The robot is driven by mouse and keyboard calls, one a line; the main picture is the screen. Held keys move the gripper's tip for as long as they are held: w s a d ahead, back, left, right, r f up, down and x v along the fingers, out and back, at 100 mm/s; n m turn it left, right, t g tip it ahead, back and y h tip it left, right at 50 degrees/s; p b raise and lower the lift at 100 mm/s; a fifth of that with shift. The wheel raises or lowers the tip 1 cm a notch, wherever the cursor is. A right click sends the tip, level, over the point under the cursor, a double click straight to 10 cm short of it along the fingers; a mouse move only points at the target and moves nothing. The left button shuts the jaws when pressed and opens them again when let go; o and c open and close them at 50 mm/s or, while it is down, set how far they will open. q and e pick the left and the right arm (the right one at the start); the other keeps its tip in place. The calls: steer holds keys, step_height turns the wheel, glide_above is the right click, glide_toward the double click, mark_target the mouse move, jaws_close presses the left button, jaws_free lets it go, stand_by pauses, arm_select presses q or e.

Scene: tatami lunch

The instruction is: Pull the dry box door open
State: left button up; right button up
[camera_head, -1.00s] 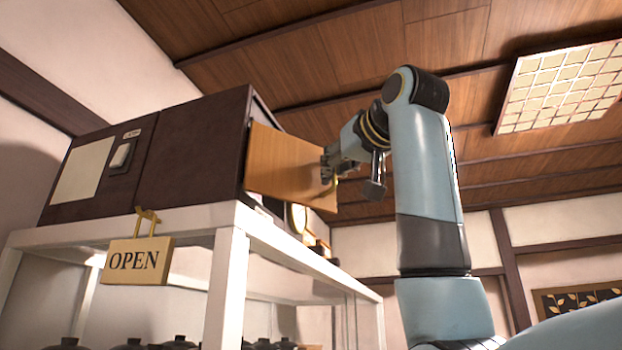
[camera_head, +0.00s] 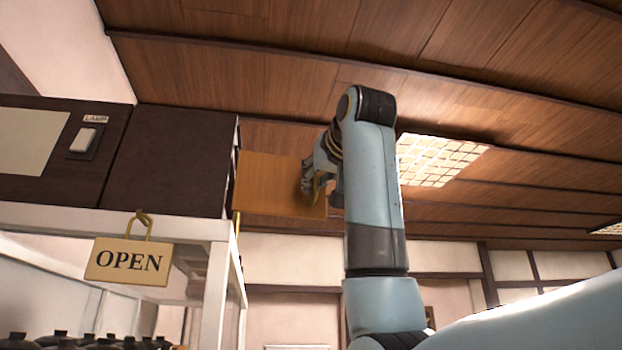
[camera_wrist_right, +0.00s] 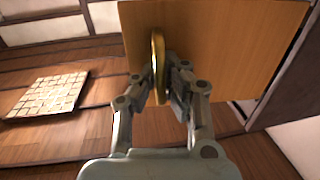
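The dry box (camera_head: 172,160) is a dark brown cabinet on a white shelf in the head view. Its door (camera_head: 262,185) is a light wooden panel that stands swung out from the box's right end. It also fills the upper part of the right wrist view (camera_wrist_right: 225,45). A brass handle (camera_wrist_right: 158,50) is on the door. My right gripper (camera_wrist_right: 157,82) has a finger on each side of the handle and looks closed around it. In the head view this gripper (camera_head: 308,178) is at the door's far edge. My left gripper is not in view.
The white shelf (camera_head: 216,290) stands under the box, with several dark lidded pots (camera_head: 60,338) below. A wooden OPEN sign (camera_head: 128,262) hangs from its front edge. Space right of the door is free apart from my right arm.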

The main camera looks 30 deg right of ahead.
steer(key=shift+o, duration=1)
steer(key=shift+w+d+r, duration=0.2)
steer(key=shift+d, duration=0.15)
steer(key=shift+o, duration=0.7)
steer(key=shift+w+d+f, duration=0.15)
steer(key=shift+w+d, duration=0.05)
steer(key=shift+w, duration=0.1)
steer(key=shift+a, duration=0.2)
steer(key=shift+s+a, duration=0.15)
steer(key=shift+a, duration=0.15)
steer(key=shift+s+a, duration=0.1)
steer(key=shift+s, duration=0.05)
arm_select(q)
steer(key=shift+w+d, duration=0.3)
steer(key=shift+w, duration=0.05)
arm_select(e)
steer(key=v, duration=0.7)
steer(key=shift+s, duration=0.1)
steer(key=shift+c, duration=0.3)
